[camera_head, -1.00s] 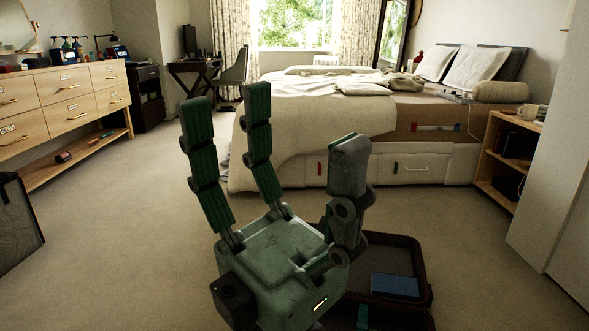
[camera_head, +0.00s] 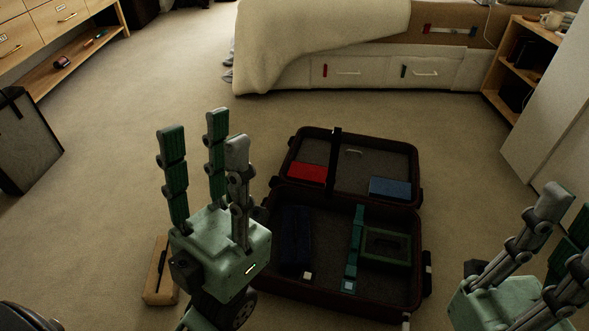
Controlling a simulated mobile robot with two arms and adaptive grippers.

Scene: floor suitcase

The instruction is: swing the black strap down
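An open dark suitcase (camera_head: 421,195) lies on the floor, its lid half toward the bed. The black strap (camera_head: 334,158) runs up the inside of the lid, its upper end at the lid's far rim. A teal strap (camera_head: 355,245) lies along the base half. My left gripper (camera_head: 205,132) is open and empty, fingers pointing up, left of the suitcase and apart from the black strap. My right gripper (camera_head: 569,225) is open at the right edge, partly cut off, and apart from the suitcase.
The lid half holds a red item (camera_head: 307,173) and a blue item (camera_head: 390,187). The base holds dark folded cloth (camera_head: 296,238) and a green frame (camera_head: 386,263). A wooden block (camera_head: 158,292) lies left. Open carpet separates the suitcase from the bed (camera_head: 365,73).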

